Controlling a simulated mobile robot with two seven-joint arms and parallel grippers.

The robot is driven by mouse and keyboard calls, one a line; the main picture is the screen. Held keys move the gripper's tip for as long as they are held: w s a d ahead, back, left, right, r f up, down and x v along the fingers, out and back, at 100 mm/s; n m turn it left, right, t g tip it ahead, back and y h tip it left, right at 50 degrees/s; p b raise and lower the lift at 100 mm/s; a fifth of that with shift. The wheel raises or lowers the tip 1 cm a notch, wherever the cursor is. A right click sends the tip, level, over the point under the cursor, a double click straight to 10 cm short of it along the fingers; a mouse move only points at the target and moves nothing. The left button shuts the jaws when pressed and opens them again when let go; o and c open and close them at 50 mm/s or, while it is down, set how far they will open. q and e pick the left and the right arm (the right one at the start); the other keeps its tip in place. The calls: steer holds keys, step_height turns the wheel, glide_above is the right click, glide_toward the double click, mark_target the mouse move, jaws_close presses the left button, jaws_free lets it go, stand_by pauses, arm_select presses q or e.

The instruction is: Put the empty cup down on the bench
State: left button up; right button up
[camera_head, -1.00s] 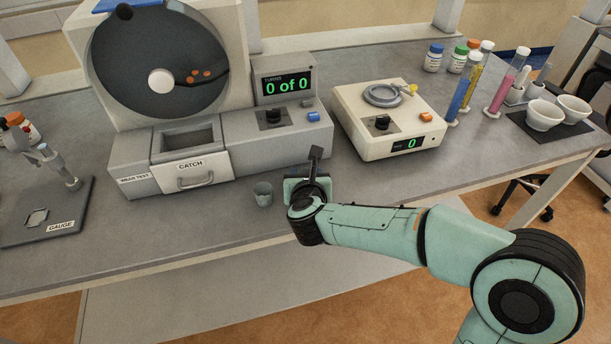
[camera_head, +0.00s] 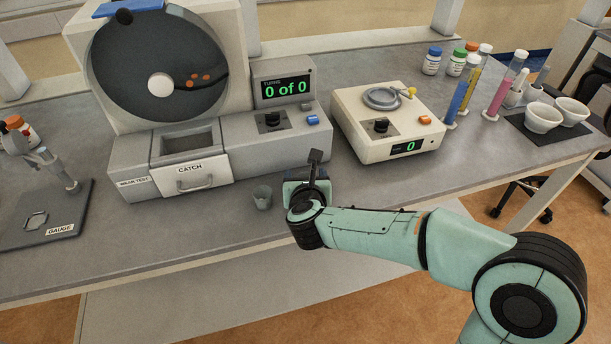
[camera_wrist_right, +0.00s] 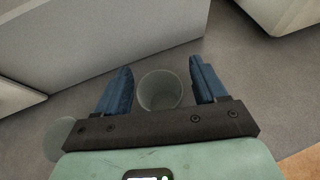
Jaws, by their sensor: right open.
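The empty cup (camera_head: 262,198) is a small, clear grey cup standing upright on the grey bench (camera_head: 225,240), in front of the machine with the CATCH drawer. My right gripper (camera_head: 296,186) is low over the bench just right of the cup in the head view; its fingers are mostly hidden there. In the right wrist view the cup (camera_wrist_right: 160,90) stands between the two blue fingers of my open right gripper (camera_wrist_right: 163,84), with a gap on each side. Its inside looks empty. My left gripper is out of view.
The CATCH drawer (camera_head: 192,178) is behind the cup. A cream device (camera_head: 385,125) stands behind right of my gripper. The gauge plate (camera_head: 40,218) lies at left. Tubes, bottles and two white bowls (camera_head: 543,118) stand far right. The bench's front edge is close.

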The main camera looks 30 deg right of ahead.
steer(key=p+v, duration=0.1)
steer(key=v, duration=1)
steer(key=shift+s+a+r, duration=0.15)
steer(key=shift+s+r, duration=0.05)
steer(key=shift+s, duration=0.1)
